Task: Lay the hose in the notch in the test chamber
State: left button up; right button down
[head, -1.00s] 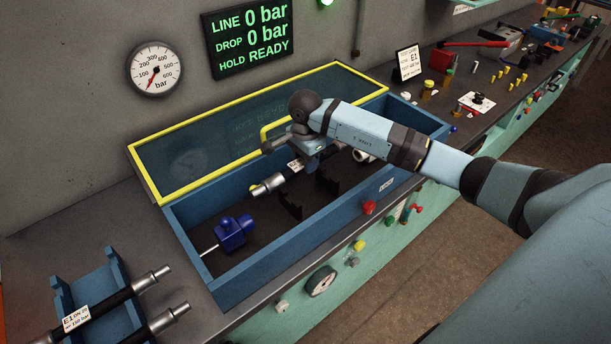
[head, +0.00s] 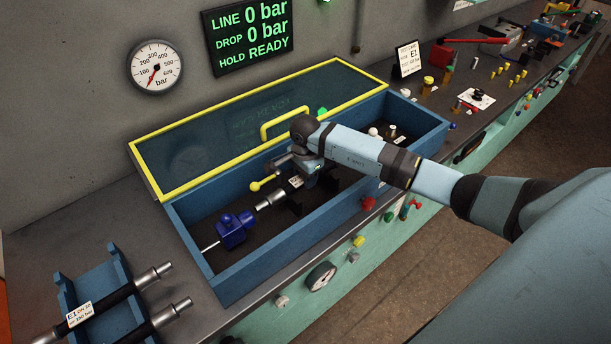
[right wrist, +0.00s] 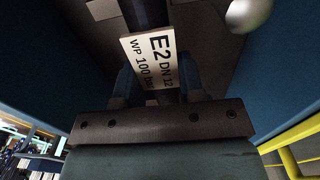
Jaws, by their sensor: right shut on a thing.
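The test chamber (head: 332,242) is an open blue box with dark notched supports (head: 293,208) on its floor. My right gripper (head: 305,172) is inside it, shut on a black hose with a silver end fitting (head: 271,200). In the right wrist view the hose (right wrist: 146,14) carries a white label (right wrist: 151,60) reading E2 DN 12, WP 100 bar, between the fingers. The hose lies along the chamber, low over the supports. The gripper hides part of the supports, so I cannot tell if the hose rests in the notch. My left gripper is not in view.
A blue coupling (head: 232,231) stands at the chamber's near-left end. A yellow-knobbed lever (head: 262,183) stands by the back wall. The yellow-framed lid (head: 225,135) is raised behind. A blue rack (head: 92,285) at lower left holds hoses, one labelled E1 (head: 80,314).

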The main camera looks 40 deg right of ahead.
jog(key=shift+f+b, duration=0.45)
jog(key=c, duration=0.7)
grip_release()
jog(key=shift+c, duration=0.2)
jog(key=shift+r, duration=0.1)
jog(key=shift+r+p, duration=0.3)
jog(key=shift+p, duration=0.2)
jog(key=shift+r+p, duration=0.55)
jog(key=shift+p, duration=0.05)
notch_tip(320, 180, up, 11)
jog(key=b, duration=0.3)
jog(key=shift+r, duration=0.2)
